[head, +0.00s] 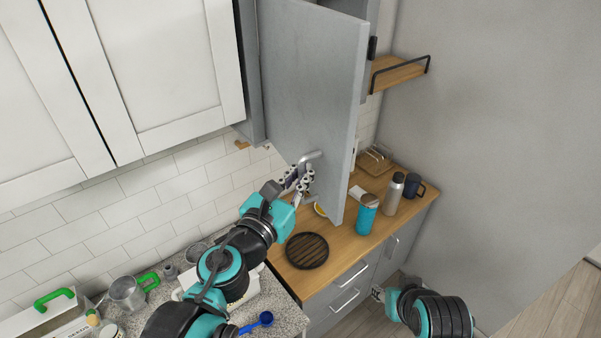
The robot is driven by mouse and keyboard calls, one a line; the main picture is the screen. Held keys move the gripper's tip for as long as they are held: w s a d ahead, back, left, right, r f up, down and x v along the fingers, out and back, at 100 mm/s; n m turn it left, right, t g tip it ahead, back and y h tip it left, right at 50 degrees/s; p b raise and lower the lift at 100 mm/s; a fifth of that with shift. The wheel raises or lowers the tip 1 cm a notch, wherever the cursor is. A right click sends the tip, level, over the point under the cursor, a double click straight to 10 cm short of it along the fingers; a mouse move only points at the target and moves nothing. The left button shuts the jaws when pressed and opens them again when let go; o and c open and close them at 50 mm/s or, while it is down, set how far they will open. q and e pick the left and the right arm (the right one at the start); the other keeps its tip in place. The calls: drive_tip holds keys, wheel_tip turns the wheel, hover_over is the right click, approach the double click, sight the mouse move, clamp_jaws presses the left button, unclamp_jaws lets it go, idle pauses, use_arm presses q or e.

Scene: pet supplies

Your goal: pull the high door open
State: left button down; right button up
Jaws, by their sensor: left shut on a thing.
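The high door (310,90) is a grey cabinet door, hinged on the upper cabinet and standing part way open, its face angled toward me. Its metal handle (311,157) sits near the lower part of the door. My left gripper (303,176) is shut on the handle, with its fingers around it from below. The exact finger contact is small and hard to see. My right gripper (378,293) is low at the right, in front of the lower cabinet and away from the door. Its fingers are too small to tell their state.
White wall cabinets (160,60) fill the upper left. Below the door, the wooden counter (345,250) holds a teal bottle (367,214), a grey bottle (393,194), a dark mug (413,186) and a round black trivet (307,250). A small wooden shelf (398,74) is on the right.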

idle(0.3)
use_arm(q)
drive_tip(key=c, duration=1.7)
unclamp_jaws()
drive_tip(key=shift+o, duration=0.6)
drive_tip(key=shift+s+d, duration=0.1)
drive_tip(key=shift+s, duration=0.05)
drive_tip(key=shift+s+a, duration=0.25)
drive_tip(key=shift+s, duration=0.05)
drive_tip(key=v, duration=0.6)
drive_tip(key=shift+s, duration=0.4)
